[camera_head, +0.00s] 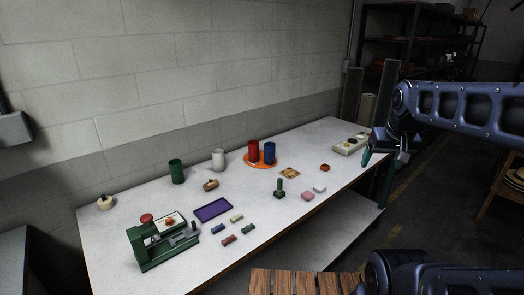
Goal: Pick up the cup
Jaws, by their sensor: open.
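Several cup-like vessels stand upright at the back of the white table. A dark green cup (176,171) stands at the left. A red cup (253,151) and a blue cup (269,153) stand side by side on an orange round tray (250,162). I cannot tell which of them is the task's cup. My gripper (376,158) is at the table's right end, open and empty, far to the right of the cups. It is partly hidden by my arm.
A white jug-like vessel (219,160) stands between the green and red cups. A green press (160,244), a purple tray (213,210), a green bolt-like piece (280,188) and small blocks lie nearer the front. A pale panel (350,145) lies near my gripper. Shelves stand behind right.

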